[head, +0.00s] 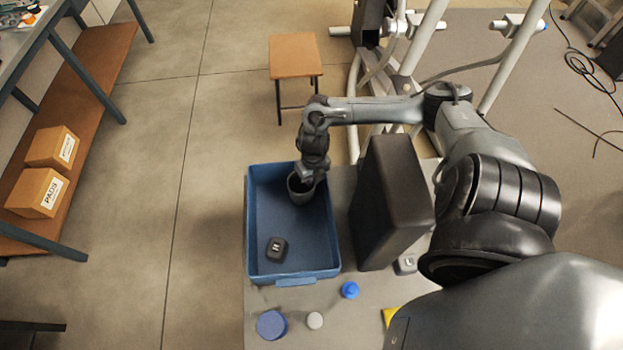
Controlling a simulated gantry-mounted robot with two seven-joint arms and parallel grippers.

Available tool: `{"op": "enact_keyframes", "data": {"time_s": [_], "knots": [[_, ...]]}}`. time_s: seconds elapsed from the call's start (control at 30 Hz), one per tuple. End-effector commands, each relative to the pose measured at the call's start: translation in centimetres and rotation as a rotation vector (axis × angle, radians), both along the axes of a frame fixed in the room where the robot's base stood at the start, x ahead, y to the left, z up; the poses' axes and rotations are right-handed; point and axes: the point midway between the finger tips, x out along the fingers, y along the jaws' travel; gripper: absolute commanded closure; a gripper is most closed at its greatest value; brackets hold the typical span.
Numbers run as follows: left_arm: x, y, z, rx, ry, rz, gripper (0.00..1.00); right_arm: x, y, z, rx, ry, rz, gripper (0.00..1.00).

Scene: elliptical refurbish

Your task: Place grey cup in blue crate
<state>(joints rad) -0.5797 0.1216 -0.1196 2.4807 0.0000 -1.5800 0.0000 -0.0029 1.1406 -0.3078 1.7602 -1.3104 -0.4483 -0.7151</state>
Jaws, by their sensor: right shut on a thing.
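The blue crate (262,225) stands on a grey table. The grey cup (300,192) is at the crate's far right part, and its dark opening shows. My right gripper (306,178) is shut on the cup's rim and holds it over or inside the crate. I cannot tell whether the cup touches the crate floor. My left gripper is not in view.
A small dark block (277,249) lies in the crate. A tall dark box (385,205) stands right of the crate. A blue disc (271,325), a white round piece (315,320) and a blue cap (350,290) lie in front. The crate's middle is clear.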

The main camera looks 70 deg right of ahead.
Motion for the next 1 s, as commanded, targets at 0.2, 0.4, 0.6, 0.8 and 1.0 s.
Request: {"op": "enact_keyframes", "data": {"time_s": [0.2, 0.4, 0.6, 0.8, 1.0], "knots": [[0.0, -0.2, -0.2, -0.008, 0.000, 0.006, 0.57, 0.0, 0.0, -0.3, 0.000, -0.001, 0.000, 0.86], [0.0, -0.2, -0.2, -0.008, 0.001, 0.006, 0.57, 0.0, 0.0, -0.3, 0.000, 0.000, 0.000, 0.67], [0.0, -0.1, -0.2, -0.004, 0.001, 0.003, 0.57, 0.0, 0.0, -0.2, 0.000, 0.000, 0.000, 0.67], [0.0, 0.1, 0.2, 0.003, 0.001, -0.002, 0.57, 0.0, -0.1, 0.9, -0.001, -0.001, 0.003, 0.67], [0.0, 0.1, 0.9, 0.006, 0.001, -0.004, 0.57, 0.0, -0.2, 4.1, -0.002, -0.002, 0.003, 0.67]]}}
